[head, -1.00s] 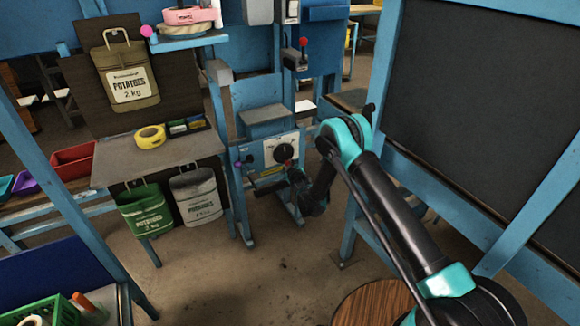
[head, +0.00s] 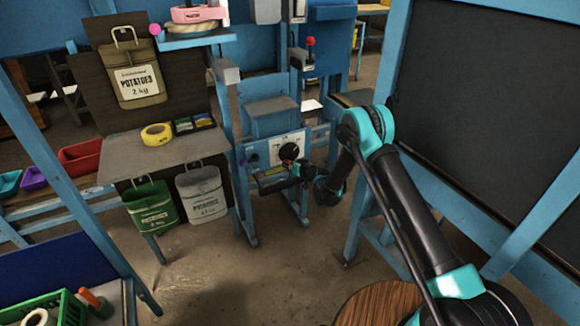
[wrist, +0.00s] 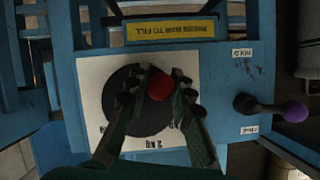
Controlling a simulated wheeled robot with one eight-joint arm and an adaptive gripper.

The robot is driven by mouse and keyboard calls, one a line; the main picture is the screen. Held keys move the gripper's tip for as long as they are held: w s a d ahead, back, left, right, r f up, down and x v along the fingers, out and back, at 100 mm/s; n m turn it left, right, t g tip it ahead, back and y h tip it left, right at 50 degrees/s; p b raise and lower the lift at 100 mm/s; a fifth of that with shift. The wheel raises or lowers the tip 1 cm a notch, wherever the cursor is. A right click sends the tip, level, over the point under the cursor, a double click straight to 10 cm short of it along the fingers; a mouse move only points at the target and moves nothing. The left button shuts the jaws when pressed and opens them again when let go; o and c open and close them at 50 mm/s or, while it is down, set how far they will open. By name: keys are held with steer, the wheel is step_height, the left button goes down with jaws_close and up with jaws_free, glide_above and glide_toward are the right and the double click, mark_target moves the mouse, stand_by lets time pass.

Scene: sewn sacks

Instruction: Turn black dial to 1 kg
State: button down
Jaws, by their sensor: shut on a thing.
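The black dial (wrist: 118,108) sits on a white plate (wrist: 90,72) on the blue machine in the wrist view. It also shows in the head view (head: 289,151). A red ball knob (wrist: 160,86) stands at the dial's edge. My gripper (wrist: 159,92) has a finger on each side of this knob and is shut on it. A "2 kg" mark, seen upside down, shows below the dial; the other marks are too small or covered to read. In the head view my gripper (head: 294,170) is at the dial's lower edge.
A lever with a purple knob (wrist: 295,112) stands beside the plate, between "HOLD" and another label. A yellow "press bar to fill" sign (wrist: 172,31) is above the plate. Potato sacks (head: 203,193) hang left of the machine. A blue-framed dark panel (head: 480,110) stands right of my arm.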

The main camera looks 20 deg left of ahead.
steer(key=shift+s+a+r+m+y, duration=0.1)
steer(key=shift+s+r+m+y, duration=0.15)
steer(key=shift+m, duration=0.25)
stand_by(0.3)
steer(key=c, duration=1.3)
jaws_free()
steer(key=v, duration=0.7)
steer(key=shift+d, duration=0.25)
steer(key=shift+r, duration=0.1)
